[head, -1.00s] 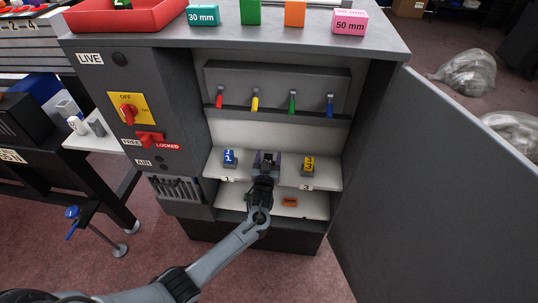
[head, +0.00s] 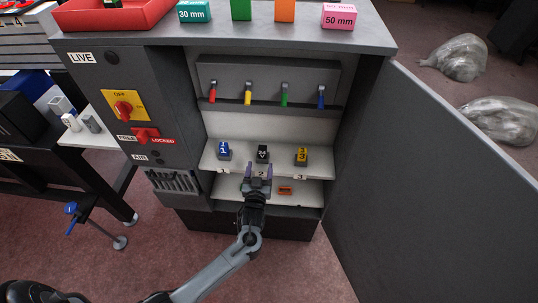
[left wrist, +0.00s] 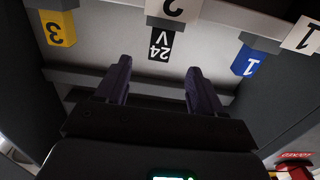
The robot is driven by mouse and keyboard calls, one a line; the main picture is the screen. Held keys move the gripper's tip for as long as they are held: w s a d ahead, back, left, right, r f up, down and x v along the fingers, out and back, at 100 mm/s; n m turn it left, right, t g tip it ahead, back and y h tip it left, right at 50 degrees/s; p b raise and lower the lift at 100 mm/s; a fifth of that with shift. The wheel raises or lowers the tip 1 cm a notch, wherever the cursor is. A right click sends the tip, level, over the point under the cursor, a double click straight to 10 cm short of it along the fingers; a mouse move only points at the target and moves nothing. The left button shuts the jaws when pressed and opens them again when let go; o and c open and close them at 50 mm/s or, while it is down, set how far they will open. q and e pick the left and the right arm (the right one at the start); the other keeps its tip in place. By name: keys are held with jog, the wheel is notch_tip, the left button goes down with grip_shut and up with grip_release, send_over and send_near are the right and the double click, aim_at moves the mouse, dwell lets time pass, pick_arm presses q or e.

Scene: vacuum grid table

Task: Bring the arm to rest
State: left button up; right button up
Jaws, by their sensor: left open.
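My left gripper (head: 257,178) is open and empty in front of the cabinet's shelf, its arm reaching in from the lower left. Its two dark fingers also show in the left wrist view (left wrist: 155,85), apart with nothing between them. A black block marked 24 V (head: 262,153) sits on the upper shelf (head: 240,164) just beyond the fingertips, behind label 2. It also shows upside down in the left wrist view (left wrist: 161,44). A blue block (head: 224,151) stands to its left and a yellow block (head: 301,156) to its right. My right gripper is not in view.
An orange item (head: 285,190) lies on the lower shelf. The open cabinet door (head: 440,180) stands on the right. Several coloured levers hang above the shelf. A red rotary switch (head: 124,108) and a red locking handle (head: 146,135) are on the left panel.

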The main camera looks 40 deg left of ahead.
pick_arm(q)
jog(key=s+d+f+m+g+h+p, duration=0.15)
jog(key=s+f, duration=0.35)
jog(key=s, duration=0.6)
jog(key=s+d+r+m+g+h+p, duration=0.1)
jog(key=s+d+r+m+g+h, duration=0.3)
jog(key=s+d, duration=0.4)
jog(key=s+d+r+m+g+h, duration=0.35)
jog(key=s+d+r+g, duration=0.2)
jog(key=s, duration=0.55)
notch_tip(320, 180, up, 37)
jog(key=p, duration=3.8)
jog(key=shift+s+a+r+n+g, duration=0.2)
jog(key=shift+s+a+n+g, duration=0.05)
jog(key=shift+n+g, duration=0.15)
